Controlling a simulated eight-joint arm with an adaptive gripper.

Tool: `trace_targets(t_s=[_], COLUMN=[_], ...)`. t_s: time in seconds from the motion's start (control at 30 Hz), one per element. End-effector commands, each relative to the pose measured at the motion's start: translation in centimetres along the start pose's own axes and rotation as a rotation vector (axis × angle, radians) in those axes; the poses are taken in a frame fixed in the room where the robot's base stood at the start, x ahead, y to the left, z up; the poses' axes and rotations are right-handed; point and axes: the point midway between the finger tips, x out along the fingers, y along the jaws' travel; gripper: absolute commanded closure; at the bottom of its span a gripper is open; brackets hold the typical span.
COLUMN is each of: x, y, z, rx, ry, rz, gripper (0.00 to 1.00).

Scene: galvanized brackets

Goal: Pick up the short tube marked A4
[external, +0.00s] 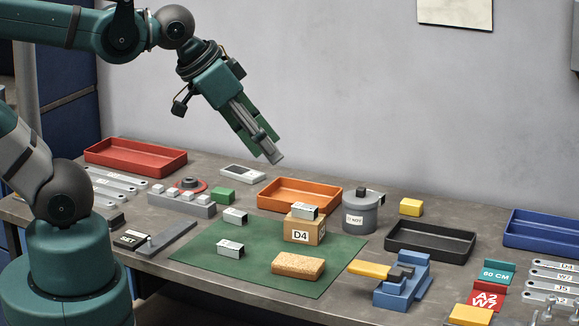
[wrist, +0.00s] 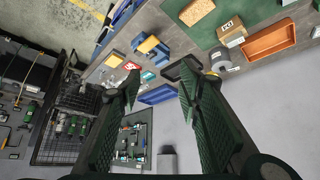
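Three short grey metal tubes with small labels are in the external view. One tube (external: 236,216) lies on the back left of the green mat (external: 205,258), another tube (external: 231,249) lies nearer the front of the mat, and a third tube (external: 305,211) rests on top of the D4 box (external: 303,230). Their markings are too small to read, so I cannot tell which is A4. My gripper (external: 271,153) is in the air above and behind the mat, apart from everything. In the wrist view my gripper (wrist: 161,88) has its fingers wide apart with nothing between them.
A sponge block (external: 298,264) lies on the mat. An orange tray (external: 300,194) and a grey lidded pot (external: 361,213) stand behind it. A black tray (external: 430,240) and a blue vise (external: 402,283) stand to the right. A grey slotted block (external: 182,204) is to the left.

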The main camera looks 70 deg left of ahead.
Motion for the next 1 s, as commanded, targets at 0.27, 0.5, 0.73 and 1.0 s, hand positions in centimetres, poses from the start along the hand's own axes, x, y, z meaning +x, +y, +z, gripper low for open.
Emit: trace_targets(t_s=[0.27, 0.5, 0.73, 1.0], x=[2.1, 4.8, 7.5, 10.4], y=[-2.1, -5.1, -8.1, -11.8], z=[0.3, 1.1, 2.3, 4.1], rx=[0.070, 0.170, 0.266, 0.372], ry=[-0.054, -0.134, -0.214, -0.307], rz=[-0.024, -0.042, -0.044, -0.024], gripper=[0.65, 0.65, 0.65, 0.65])
